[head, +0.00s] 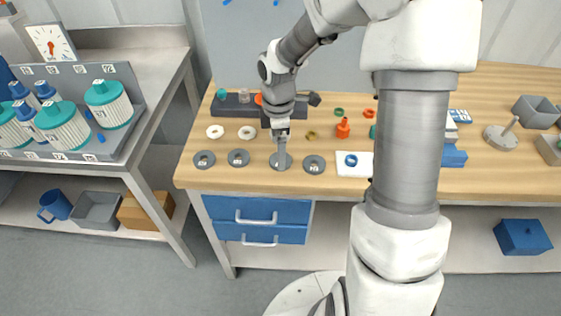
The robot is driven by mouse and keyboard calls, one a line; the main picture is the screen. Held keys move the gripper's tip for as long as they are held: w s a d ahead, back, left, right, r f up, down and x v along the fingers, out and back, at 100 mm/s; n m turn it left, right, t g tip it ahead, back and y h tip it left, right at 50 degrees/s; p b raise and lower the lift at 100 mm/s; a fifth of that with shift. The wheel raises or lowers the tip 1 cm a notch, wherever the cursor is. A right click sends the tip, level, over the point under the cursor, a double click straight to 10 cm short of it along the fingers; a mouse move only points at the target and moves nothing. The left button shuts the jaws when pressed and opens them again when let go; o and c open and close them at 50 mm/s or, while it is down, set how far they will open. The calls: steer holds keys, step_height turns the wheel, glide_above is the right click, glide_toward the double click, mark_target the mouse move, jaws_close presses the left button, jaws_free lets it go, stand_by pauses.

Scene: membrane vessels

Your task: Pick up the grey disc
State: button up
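Several grey discs with small pale labels lie in a row along the front of the wooden bench. One disc (204,159) is at the left end, and a second disc (238,158) is beside it. A third disc (274,164) is under my gripper (281,164), and a fourth disc (314,165) is just to the right. My gripper points straight down, with its fingertips at or just above the third disc and hiding its middle. The fingers look like one narrow strip from here, so I cannot tell whether they are open or touch the disc.
Two pale rings (215,131) lie behind the discs. A dark rack (233,106) stands farther back. My arm hides part of the bench. The bench's front edge is close to the discs.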

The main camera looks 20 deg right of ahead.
step_height(320, 180, down, 3)
steer(key=shift+f, duration=0.1)
steer(key=shift+w, duration=0.1)
steer(key=c, duration=1.3)
steer(key=shift+r, duration=0.2)
step_height(320, 180, up, 4)
steer(key=shift+r+p, duration=0.2)
steer(key=shift+p, duration=0.15)
steer(key=shift+s+d+r+p, duration=1.05)
steer(key=shift+s+d+r, duration=0.15)
steer(key=shift+d+r, duration=0.45)
steer(key=shift+s+d+r+p, duration=1.1)
steer(key=shift+d+r, duration=0.35)
steer(key=shift+r, duration=0.4)
steer(key=shift+s+d+r+p, duration=0.95)
steer(key=shift+s+d+r, duration=0.35)
steer(key=shift+d+r, duration=0.35)
